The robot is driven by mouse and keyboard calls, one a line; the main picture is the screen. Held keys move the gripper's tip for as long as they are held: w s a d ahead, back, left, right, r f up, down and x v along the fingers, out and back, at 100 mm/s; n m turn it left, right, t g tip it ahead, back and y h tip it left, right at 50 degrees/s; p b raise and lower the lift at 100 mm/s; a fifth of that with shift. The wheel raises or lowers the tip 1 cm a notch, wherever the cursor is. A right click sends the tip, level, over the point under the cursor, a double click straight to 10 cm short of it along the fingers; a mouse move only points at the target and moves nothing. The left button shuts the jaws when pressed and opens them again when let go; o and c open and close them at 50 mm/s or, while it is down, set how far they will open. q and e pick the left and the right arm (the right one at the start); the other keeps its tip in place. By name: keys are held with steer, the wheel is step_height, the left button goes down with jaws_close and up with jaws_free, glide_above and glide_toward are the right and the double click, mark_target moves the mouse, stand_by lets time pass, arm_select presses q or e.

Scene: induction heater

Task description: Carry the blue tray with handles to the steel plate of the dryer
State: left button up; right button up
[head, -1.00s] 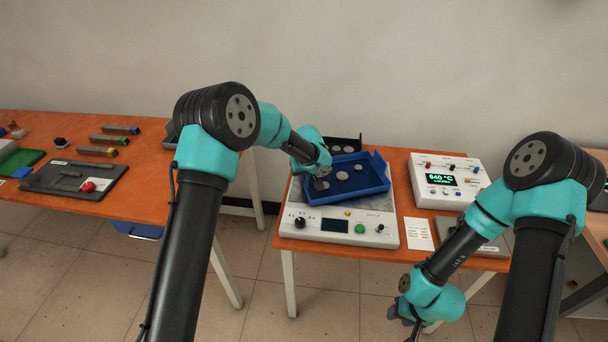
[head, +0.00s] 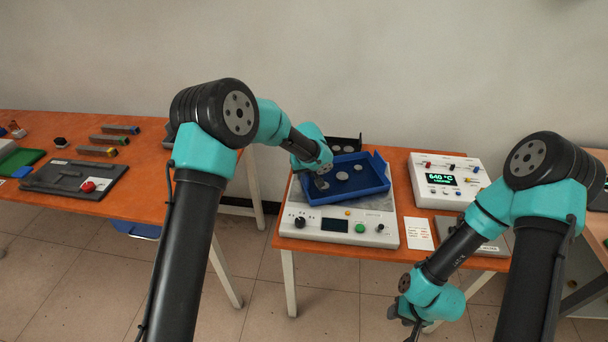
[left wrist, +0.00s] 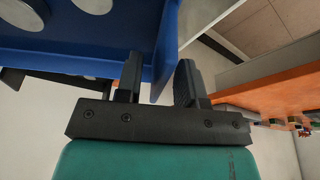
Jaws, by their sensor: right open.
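The blue tray (head: 362,190) holds several pale round discs and is over the grey steel plate (head: 378,203) of the white dryer (head: 310,238). I cannot tell whether it rests on the plate or is just above it. My left gripper (head: 322,182) is at the tray's left end. In the left wrist view, the blue tray wall (left wrist: 162,45) lies between the two dark fingers of this gripper (left wrist: 159,82); whether they grip it is unclear. My right gripper (head: 412,328) is open and empty, low in front of the table, away from the tray.
A white box with a 640 °C display (head: 447,180) stands right of the dryer, beside a small white card (head: 420,233). A black open-topped holder (head: 345,144) is behind the tray. The left table (head: 140,190) carries a dark board (head: 70,180) and several metal bars.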

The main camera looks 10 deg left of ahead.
arm_select(q)
steer(key=v, duration=1)
steer(key=shift+d+r, duration=0.1)
steer(key=shift+r, duration=0.25)
